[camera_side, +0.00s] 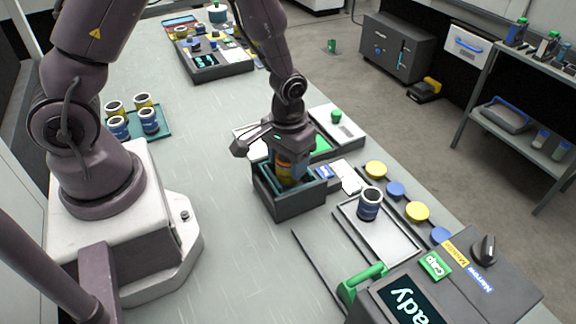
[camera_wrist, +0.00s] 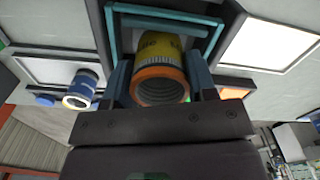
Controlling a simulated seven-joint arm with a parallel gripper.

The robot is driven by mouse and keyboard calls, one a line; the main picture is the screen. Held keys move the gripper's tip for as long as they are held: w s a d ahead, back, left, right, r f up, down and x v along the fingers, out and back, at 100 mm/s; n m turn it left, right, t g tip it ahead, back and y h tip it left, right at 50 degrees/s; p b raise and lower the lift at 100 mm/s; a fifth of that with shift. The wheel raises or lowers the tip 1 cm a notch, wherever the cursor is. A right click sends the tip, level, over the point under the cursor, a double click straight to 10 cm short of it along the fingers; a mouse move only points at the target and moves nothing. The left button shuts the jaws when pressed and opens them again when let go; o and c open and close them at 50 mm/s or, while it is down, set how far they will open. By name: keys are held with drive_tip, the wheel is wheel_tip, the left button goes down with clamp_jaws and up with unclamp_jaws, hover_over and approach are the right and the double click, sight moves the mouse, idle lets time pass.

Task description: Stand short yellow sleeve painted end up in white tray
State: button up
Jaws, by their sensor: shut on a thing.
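My gripper (camera_side: 288,162) is shut on a yellow sleeve (camera_side: 285,168), just over and partly inside a dark box with teal inner edges (camera_side: 290,205). In the wrist view the yellow sleeve (camera_wrist: 160,48) sits between my fingers (camera_wrist: 160,85), with its orange, open end toward the camera. Its far end is hidden. Whether it touches the box floor cannot be told. A pale tray with a dark rim (camera_side: 385,235) lies right of the box. A blue sleeve with a white rim (camera_side: 369,204) stands on it and also shows in the wrist view (camera_wrist: 84,88).
A white panel (camera_side: 250,146) lies behind the box to the left. A control box (camera_side: 440,290) with a green handle (camera_side: 362,280) stands front right, beside yellow and blue discs (camera_side: 417,211). Several sleeves stand on a teal mat (camera_side: 160,122). The left middle table is clear.

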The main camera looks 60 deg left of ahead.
wheel_tip(320, 180, up, 7)
drive_tip(key=a+f+n, duration=0.5)
drive_tip(key=a+n, duration=0.1)
drive_tip(key=a, duration=0.6)
drive_tip(key=shift+w+a+f, duration=0.1)
drive_tip(key=shift+w+f, duration=0.1)
drive_tip(key=shift+f, duration=1.3)
drive_tip(key=shift+w+f, duration=0.2)
drive_tip(key=shift+f, duration=1.3)
drive_tip(key=shift+f, duration=0.15)
drive_tip(key=o, duration=1.6)
drive_tip(key=shift+r, duration=4.5)
